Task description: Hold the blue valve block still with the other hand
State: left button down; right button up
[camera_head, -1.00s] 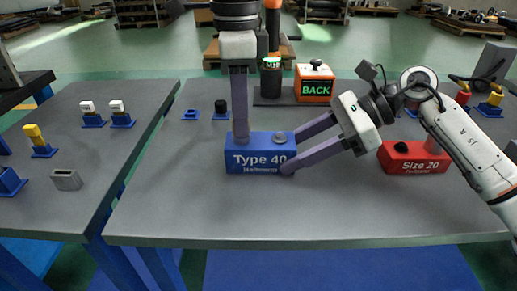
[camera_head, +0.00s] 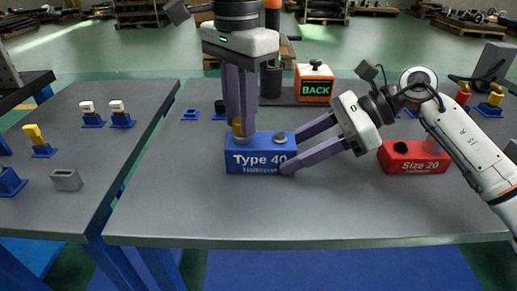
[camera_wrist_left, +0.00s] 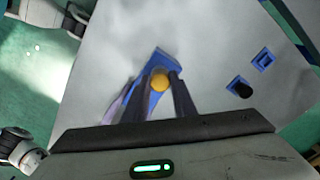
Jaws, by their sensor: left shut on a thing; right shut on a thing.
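The blue valve block (camera_head: 260,160), lettered "Type 40", rests on the grey table, with a round grey fitting (camera_head: 280,138) on its top right. My right gripper (camera_head: 291,154) reaches in from the right and is shut on the right end of the block. My left gripper (camera_head: 240,132) points down over the block's left end, shut on a yellow part (camera_head: 238,128) there. In the left wrist view the yellow part (camera_wrist_left: 159,81) sits between the two fingers, above the blue block (camera_wrist_left: 155,65). The part's lower end is hidden from me.
A red "Size 20" block (camera_head: 413,158) stands to the right, under my right arm. An orange "BACK" box (camera_head: 314,84) stands behind. Small blue stands with white caps (camera_head: 120,112), a yellow piece (camera_head: 35,137) and a grey block (camera_head: 66,180) are on the left table. The table's front is clear.

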pick_arm(q)
jog(key=shift+r, duration=0.15)
jog(key=c, duration=1.4)
grip_release()
jog(key=shift+c, duration=0.7)
jog(key=m, duration=0.5)
jog(key=shift+m, duration=0.3)
jog(key=m, duration=0.5)
jog(key=shift+m, duration=0.4)
jog(key=m, duration=1.4)
